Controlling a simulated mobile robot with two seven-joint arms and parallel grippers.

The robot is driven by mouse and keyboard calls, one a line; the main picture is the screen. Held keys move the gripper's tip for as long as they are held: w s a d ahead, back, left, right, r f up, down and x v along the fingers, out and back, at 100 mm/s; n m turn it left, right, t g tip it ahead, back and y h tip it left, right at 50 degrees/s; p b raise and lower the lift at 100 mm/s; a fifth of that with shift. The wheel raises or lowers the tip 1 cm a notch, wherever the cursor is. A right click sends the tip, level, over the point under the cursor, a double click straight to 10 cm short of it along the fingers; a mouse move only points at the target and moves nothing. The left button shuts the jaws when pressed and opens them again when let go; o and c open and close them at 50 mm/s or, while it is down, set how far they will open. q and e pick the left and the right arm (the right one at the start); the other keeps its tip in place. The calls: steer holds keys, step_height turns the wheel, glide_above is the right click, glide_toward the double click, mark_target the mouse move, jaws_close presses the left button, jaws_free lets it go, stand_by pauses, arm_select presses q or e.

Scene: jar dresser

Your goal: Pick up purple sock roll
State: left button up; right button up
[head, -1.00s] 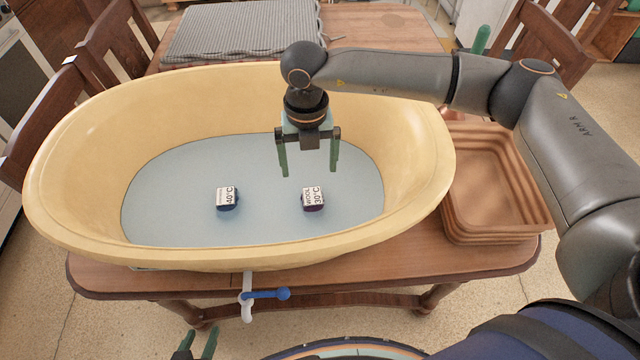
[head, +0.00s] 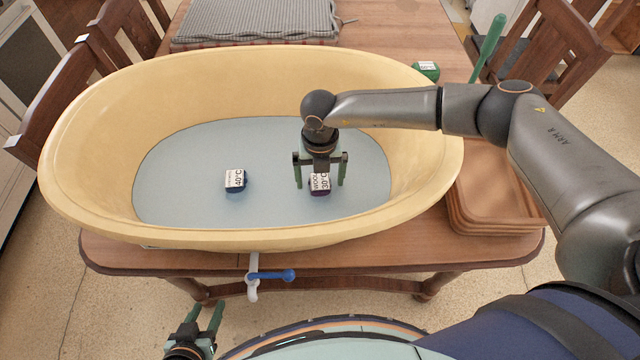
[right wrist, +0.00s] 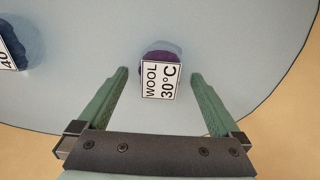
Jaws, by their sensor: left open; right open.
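The purple sock roll (head: 320,185) lies on the pale blue floor of the yellow tub (head: 90,207). Its white label reads WOOL 30°C. It also shows in the right wrist view (right wrist: 147,57), ahead of and between the fingertips. My right gripper (head: 321,184) is open above it, with its fingers to either side; whether they touch it I cannot tell. It is empty, as the right wrist view (right wrist: 157,72) shows. My left gripper (head: 206,316) is open and empty, low in front of the table.
A blue sock roll (head: 236,181) labelled 40°C lies in the tub to the left. A brown basket (head: 495,200) stands right of the tub, under my right arm. A green roll (head: 426,71) and a grey ribbed mat (head: 255,22) lie behind. A blue-handled tap (head: 270,276) hangs in front.

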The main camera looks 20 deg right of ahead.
steer(key=shift+f, duration=0.5)
steer(key=c, duration=1.3)
